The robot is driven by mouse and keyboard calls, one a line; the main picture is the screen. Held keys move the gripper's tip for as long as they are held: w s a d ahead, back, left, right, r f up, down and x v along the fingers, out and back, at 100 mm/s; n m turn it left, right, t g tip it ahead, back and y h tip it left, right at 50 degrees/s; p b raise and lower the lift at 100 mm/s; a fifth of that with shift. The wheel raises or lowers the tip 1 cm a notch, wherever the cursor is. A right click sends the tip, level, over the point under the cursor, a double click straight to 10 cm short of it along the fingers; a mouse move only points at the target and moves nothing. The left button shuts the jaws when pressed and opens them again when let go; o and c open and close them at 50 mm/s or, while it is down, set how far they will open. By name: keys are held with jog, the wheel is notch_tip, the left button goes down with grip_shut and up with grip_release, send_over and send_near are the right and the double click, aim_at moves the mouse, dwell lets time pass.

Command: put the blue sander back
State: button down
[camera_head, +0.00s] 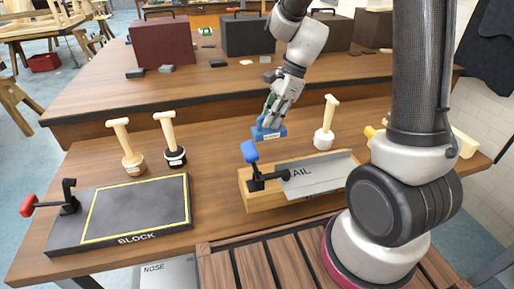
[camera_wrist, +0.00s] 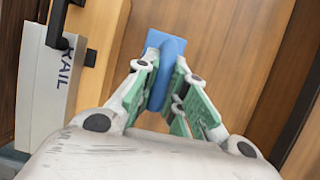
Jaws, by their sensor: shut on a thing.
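The blue sander (camera_head: 268,133) is at the middle of the workbench, behind the wooden rail fixture. In the wrist view the blue sander (camera_wrist: 160,45) shows its flat base and rounded grip between my fingers. My gripper (camera_head: 272,112) is shut on the sander's grip from above; its green-padded fingers (camera_wrist: 160,90) press on both sides. I cannot tell whether the sander's base touches the bench top. The fingers hide part of the grip.
The rail fixture (camera_head: 257,201) with a blue-handled clamp stands just in front. A black block fixture (camera_head: 70,232) lies at left. Wooden-handled stamps (camera_head: 129,155), (camera_head: 172,150) and (camera_head: 325,130) stand nearby. Bare bench (camera_head: 225,140) lies left of the sander.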

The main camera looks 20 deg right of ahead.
aim_at(269, 131)
jog(key=shift+w+a+f, duration=0.1)
jog(key=shift+w+f, duration=0.5)
jog(key=shift+w, duration=0.05)
notch_tip(269, 131, down, 4)
jog(key=shift+f, duration=2.45)
jog(key=shift+f, duration=0.15)
jog(key=c, duration=1.5)
grip_release()
